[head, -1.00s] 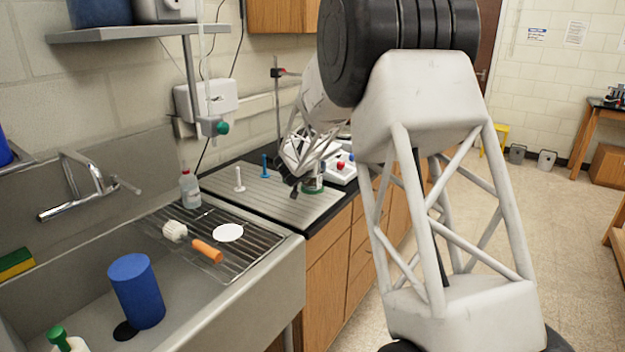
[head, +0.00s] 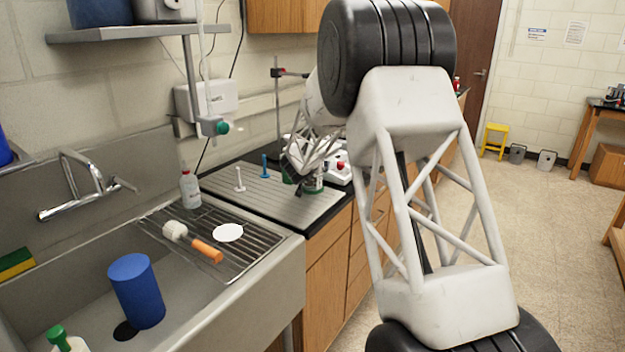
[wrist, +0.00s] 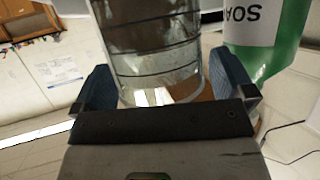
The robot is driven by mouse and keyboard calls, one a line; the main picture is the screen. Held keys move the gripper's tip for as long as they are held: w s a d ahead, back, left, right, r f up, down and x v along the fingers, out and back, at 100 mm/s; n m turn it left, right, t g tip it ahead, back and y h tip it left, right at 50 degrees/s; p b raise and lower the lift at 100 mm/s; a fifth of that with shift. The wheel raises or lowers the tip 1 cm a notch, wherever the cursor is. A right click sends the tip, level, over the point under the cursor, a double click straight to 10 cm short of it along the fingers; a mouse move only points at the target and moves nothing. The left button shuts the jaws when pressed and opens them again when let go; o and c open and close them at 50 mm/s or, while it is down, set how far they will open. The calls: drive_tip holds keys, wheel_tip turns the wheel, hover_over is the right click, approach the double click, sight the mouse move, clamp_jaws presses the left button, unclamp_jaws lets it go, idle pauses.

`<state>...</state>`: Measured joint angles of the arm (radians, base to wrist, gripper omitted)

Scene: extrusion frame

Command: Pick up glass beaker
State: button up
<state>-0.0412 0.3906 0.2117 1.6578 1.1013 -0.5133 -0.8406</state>
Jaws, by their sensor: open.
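The glass beaker (wrist: 150,50) is clear with dark horizontal lines and fills the upper middle of the wrist view. My gripper (wrist: 165,88) is open, with a blue-padded finger on each side of the beaker's lower part. I cannot tell whether either pad touches the glass. In the head view my gripper (head: 296,184) is small and low over the far end of the ribbed drainboard. There the beaker cannot be made out clearly behind the gripper and arm.
A green soap bottle (wrist: 265,40) stands close to the right finger. Blue (head: 264,166) and white (head: 239,180) pegs stand on the drainboard (head: 270,200). A wash bottle (head: 190,188) and an orange-handled brush (head: 207,250) are by the sink. A white device (head: 338,172) sits behind.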

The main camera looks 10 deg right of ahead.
idle(0.4)
drive_tip(key=c, duration=1.2)
drive_tip(key=shift+r, duration=0.35)
drive_tip(key=s+r, duration=0.4)
drive_tip(key=s, duration=1.1)
drive_tip(key=shift+s+a+r, duration=0.15)
drive_tip(key=shift+s+a, duration=0.15)
drive_tip(key=shift+s, duration=0.05)
idle(0.5)
drive_tip(key=shift+s, duration=0.15)
idle(0.7)
